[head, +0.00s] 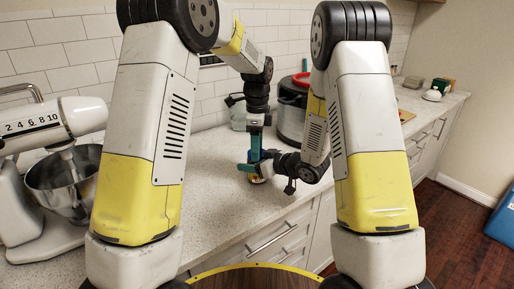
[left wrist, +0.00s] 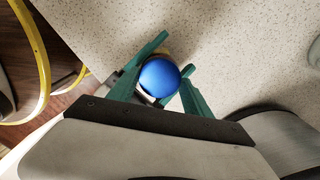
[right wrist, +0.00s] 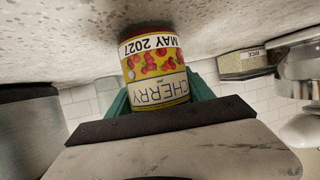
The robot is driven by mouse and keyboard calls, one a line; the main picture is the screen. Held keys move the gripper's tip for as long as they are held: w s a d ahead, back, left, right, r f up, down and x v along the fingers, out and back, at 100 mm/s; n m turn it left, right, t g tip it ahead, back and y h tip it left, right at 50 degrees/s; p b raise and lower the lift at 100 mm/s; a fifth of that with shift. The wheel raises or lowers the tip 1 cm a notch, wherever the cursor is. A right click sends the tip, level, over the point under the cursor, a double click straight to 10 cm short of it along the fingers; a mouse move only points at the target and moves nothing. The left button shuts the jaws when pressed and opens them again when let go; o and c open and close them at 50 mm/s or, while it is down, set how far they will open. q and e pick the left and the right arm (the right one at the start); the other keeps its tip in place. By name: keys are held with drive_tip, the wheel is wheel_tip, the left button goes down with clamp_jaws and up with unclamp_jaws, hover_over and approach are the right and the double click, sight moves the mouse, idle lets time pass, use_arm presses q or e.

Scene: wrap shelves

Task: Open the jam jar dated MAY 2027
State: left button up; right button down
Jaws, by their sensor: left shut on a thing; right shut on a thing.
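The jam jar (right wrist: 156,68) fills the middle of the right wrist view, upside down there. Its yellow label reads CHERRY and MAY 2027, with red cherries. In the head view the jar (head: 257,180) is small, on the counter and mostly hidden by my grippers. Its round blue lid (left wrist: 159,78) shows from above in the left wrist view. My left gripper (left wrist: 174,60) points down with its green fingers shut on the lid. My right gripper (right wrist: 158,92) comes in from the side, shut around the jar body.
A stand mixer with a steel bowl (head: 68,182) stands at the left. A dark cooker (head: 292,112) stands behind the grippers. A box marked RICE (right wrist: 247,63) shows in the right wrist view. The speckled counter (head: 215,205) is clear around the jar; its front edge is near.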

use_arm(q)
drive_tip(key=o, duration=1.6)
drive_tip(key=shift+c, duration=0.2)
drive_tip(key=shift+r, duration=0.1)
wheel_tip(320, 180, up, 4)
drive_tip(key=shift+r, duration=0.15)
drive_tip(key=shift+c, duration=0.2)
drive_tip(key=m, duration=0.2)
drive_tip(key=r+m, duration=0.1)
drive_tip(key=m, duration=0.1)
drive_tip(key=shift+r, duration=0.15)
drive_tip(key=m, duration=0.1)
drive_tip(key=r+m, duration=0.1)
drive_tip(key=m, duration=0.2)
drive_tip(key=shift+r+m, duration=0.25)
drive_tip(key=shift+m, duration=0.15)
drive_tip(key=shift+f, duration=0.2)
wheel_tip(320, 180, down, 8)
drive_tip(key=shift+r, duration=0.25)
drive_tip(key=shift+c, duration=0.2)
